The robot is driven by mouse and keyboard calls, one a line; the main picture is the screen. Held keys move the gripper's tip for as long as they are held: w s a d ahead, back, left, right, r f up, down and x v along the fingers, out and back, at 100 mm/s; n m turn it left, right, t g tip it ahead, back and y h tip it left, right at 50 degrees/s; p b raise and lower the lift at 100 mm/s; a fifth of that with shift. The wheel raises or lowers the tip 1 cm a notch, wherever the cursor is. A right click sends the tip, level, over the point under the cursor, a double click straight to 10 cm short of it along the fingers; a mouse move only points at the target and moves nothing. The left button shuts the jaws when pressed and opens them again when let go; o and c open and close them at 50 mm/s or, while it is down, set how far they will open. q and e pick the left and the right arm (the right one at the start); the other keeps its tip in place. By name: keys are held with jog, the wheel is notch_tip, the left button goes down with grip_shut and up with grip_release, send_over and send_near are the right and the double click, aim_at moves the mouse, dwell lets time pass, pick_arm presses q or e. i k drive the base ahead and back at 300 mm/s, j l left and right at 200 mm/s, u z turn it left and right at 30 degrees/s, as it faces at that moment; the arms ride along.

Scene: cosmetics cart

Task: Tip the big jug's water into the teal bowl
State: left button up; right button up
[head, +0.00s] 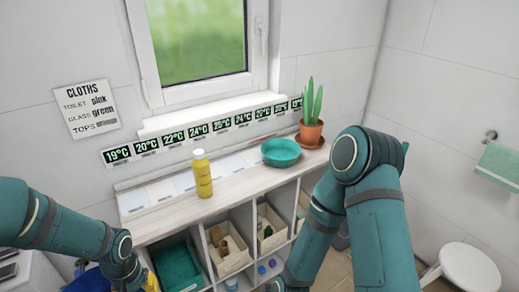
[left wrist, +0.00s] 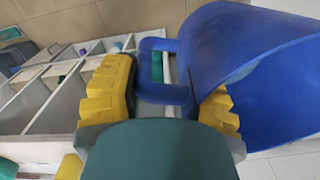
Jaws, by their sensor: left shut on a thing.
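The teal bowl (head: 281,152) stands upright on the cart's top, left of the potted plant; its inside shows no clear contents. The big blue jug (left wrist: 255,65) fills the right of the left wrist view, and a blue part of it (head: 90,281) shows at the bottom left of the head view. My left gripper (left wrist: 163,100), with yellow fingers, is shut on the jug's handle (left wrist: 163,70). It is low and left of the bowl. The water inside the jug is hidden. My right arm crosses the head view's right side, but its gripper is out of view.
A yellow bottle (head: 202,173) stands on the cart top (head: 237,182) left of the bowl. A potted plant (head: 311,130) stands right of the bowl. Bins and a teal tray (head: 178,267) fill compartments below. A white stool (head: 469,268) is at right.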

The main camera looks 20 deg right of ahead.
aim_at(278, 152)
jog(key=i+l+z, duration=0.35)
jog(key=l, duration=0.25)
jog(key=i+l+z, duration=0.35)
jog(key=l, duration=0.25)
jog(key=i+l+z, duration=0.35)
jog(key=l, duration=0.15)
jog(key=k+l, duration=0.05)
jog(key=k, duration=0.05)
